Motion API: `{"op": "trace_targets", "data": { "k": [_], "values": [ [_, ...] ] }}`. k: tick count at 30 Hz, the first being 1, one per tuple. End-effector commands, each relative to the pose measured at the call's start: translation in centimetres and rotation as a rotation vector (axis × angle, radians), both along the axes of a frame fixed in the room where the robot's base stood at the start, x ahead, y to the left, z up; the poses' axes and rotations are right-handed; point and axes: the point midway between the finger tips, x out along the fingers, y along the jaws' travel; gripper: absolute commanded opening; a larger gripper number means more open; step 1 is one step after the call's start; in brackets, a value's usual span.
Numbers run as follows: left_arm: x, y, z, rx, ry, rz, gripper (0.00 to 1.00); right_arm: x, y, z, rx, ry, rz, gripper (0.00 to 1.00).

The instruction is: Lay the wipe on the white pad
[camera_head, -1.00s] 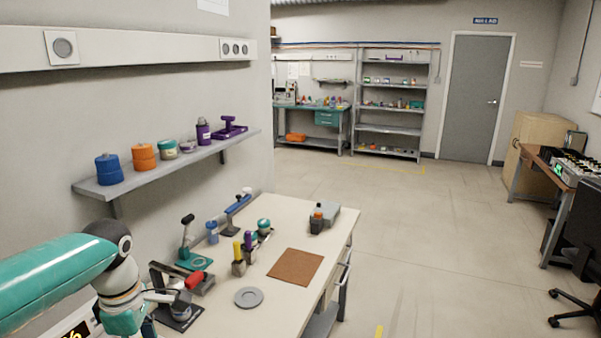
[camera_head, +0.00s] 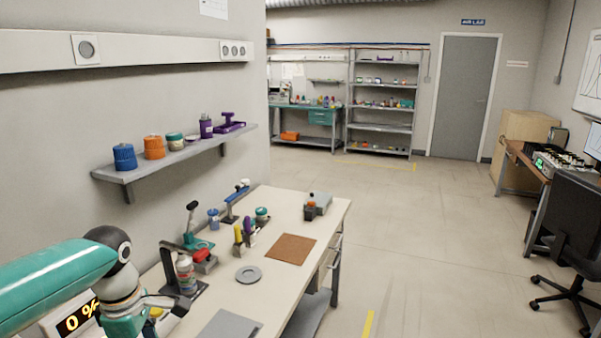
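I cannot make out a wipe or a white pad. A flat brown square mat (camera_head: 290,249) lies on the workbench (camera_head: 190,323). A grey flat plate (camera_head: 230,326) lies nearer, cut by the bottom edge. My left arm comes in from the left, and its gripper (camera_head: 158,302) is low over the near left of the bench. The fingers are small and partly hidden, so I cannot tell whether they are open or hold anything. My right gripper is not in view.
A bottle (camera_head: 186,275) on a dark stand is close to my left gripper. A grey disc (camera_head: 248,274), a teal-based stand (camera_head: 198,244) and several small tools stand behind. A display (camera_head: 80,318) reads "0 %". A wall shelf (camera_head: 180,163) holds jars.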

Motion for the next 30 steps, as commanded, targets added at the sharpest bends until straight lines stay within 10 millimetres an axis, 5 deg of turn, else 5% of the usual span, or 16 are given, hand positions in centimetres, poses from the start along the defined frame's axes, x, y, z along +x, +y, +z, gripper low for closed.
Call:
{"op": "trace_targets", "data": {
  "k": [11,16,24,30],
  "values": [
    [0.6,-3.7,-9.7,-0.092,-0.015,-0.33,0.67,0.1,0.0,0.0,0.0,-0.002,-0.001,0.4],
    [-0.4,-6.7,-16.3,-0.16,-0.046,-0.552,0.67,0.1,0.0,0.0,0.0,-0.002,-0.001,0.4],
    [-7.9,-13.0,-29.6,-0.274,-0.179,-1.032,0.67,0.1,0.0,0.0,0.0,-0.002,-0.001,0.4],
    [-13.8,-14.9,-34.0,-0.263,-0.257,-1.27,0.67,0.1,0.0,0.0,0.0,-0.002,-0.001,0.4]
  ]
}}
